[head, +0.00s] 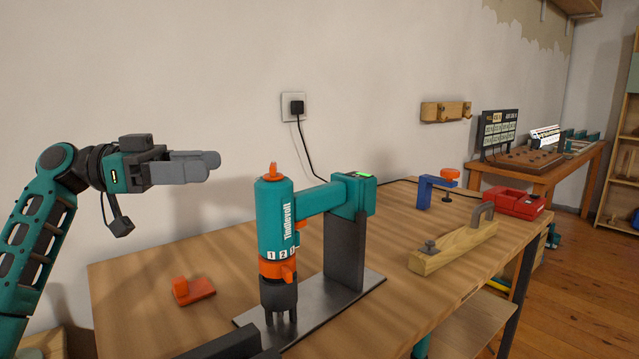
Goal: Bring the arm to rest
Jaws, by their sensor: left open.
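My left gripper (212,166) is at the left of the head view, at the end of my teal arm. It is raised above the left end of the wooden workbench (130,290), in front of the white wall. Its grey fingers point right and overlap in this view. Nothing shows held in it, and it touches nothing. A dark part at the bottom edge may belong to my other arm; no right gripper fingers show.
A teal and orange bench drill (275,220) stands on a metal plate (345,300) right of the gripper. An orange block (194,291) lies left of it. A wooden handled tool (452,247), blue clamp (424,193) and red case (514,203) are further right. A socket (293,107) feeds a cable.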

